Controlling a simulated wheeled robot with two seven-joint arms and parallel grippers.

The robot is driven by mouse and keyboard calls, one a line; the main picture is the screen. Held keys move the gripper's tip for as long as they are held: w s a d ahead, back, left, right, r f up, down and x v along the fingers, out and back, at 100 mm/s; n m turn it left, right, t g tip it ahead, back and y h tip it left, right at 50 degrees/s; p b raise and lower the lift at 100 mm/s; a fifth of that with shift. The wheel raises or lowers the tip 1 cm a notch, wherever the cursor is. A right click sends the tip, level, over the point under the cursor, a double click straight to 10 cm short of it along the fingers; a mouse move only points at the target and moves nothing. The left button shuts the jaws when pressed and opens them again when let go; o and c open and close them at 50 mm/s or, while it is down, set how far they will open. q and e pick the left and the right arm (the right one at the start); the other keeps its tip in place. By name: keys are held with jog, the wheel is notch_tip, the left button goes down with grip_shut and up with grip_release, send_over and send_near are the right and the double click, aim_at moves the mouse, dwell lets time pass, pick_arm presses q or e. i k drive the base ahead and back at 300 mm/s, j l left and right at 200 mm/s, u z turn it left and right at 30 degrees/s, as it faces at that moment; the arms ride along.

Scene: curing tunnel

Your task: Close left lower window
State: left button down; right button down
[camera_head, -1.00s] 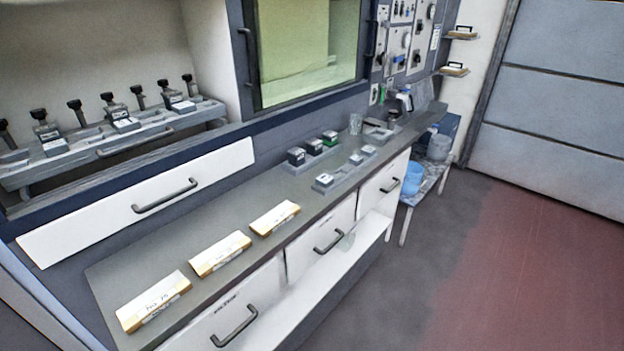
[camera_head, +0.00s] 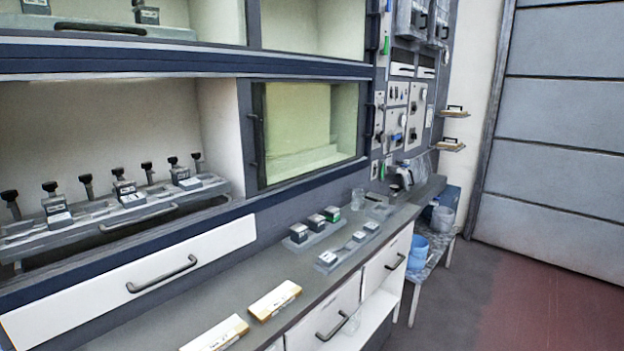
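The lower left compartment (camera_head: 150,105) of the tunnel cabinet stands open at its front, with a grey rack (camera_head: 110,215) of black-knobbed parts inside. A yellow-tinted glass pane (camera_head: 300,130) in a dark frame covers the lower right bay, with a dark handle (camera_head: 253,125) at its left edge. I cannot tell whether this pane slides or is hinged. A white front panel (camera_head: 80,290) with a black bar handle (camera_head: 162,274) lies below the open compartment. Neither of my grippers is in view.
A grey counter (camera_head: 225,300) runs below the cabinet. It holds tan labelled blocks (camera_head: 274,300), small black-topped devices (camera_head: 315,226) and a glass beaker (camera_head: 357,199). White drawers (camera_head: 330,315) are beneath. Upper bays (camera_head: 310,25) show above. Open floor (camera_head: 450,300) lies right.

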aim_at(246, 117)
jog(key=i+l, duration=2.45)
jog(key=l, duration=0.2)
